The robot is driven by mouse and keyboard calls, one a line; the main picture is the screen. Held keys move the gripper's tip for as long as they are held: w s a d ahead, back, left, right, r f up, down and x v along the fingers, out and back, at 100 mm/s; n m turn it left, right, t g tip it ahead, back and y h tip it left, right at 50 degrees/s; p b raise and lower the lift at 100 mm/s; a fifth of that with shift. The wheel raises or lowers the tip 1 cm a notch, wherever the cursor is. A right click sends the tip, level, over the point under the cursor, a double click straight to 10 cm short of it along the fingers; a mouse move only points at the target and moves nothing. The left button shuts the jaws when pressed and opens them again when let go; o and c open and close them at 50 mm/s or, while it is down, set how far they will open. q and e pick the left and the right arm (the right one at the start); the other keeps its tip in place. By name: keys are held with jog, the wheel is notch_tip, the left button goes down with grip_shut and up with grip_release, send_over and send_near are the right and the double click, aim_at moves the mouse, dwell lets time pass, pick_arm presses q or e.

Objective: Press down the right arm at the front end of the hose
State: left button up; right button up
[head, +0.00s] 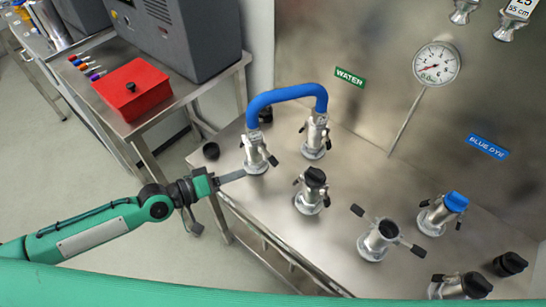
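The blue hose (287,93) arches between two silver couplings on the steel bench. Its front end is the nearer coupling (255,158), at the left. The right arm (272,160) of that coupling is a small dark-tipped lever on its right side. It sticks out, but its exact angle is too small to tell. My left gripper (238,176) reaches in from the left, low beside the foot of the front coupling. Its fingers look like one narrow strip, together and empty. Whether the tip touches the coupling is unclear. My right gripper is not in view.
A loose black cap (211,151) lies left of the hose. A red box (131,89) sits on the side table.

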aim_at(274, 161)
pick_arm(q)
jog(key=p+x, duration=0.3)
jog(key=x, duration=0.8)
jog(key=shift+w+r, duration=0.15)
jog(key=shift+w+d+f, duration=0.25)
jog(key=shift+w+d, duration=0.1)
jog(key=shift+d, duration=0.2)
jog(key=shift+c, duration=0.2)
grip_shut()
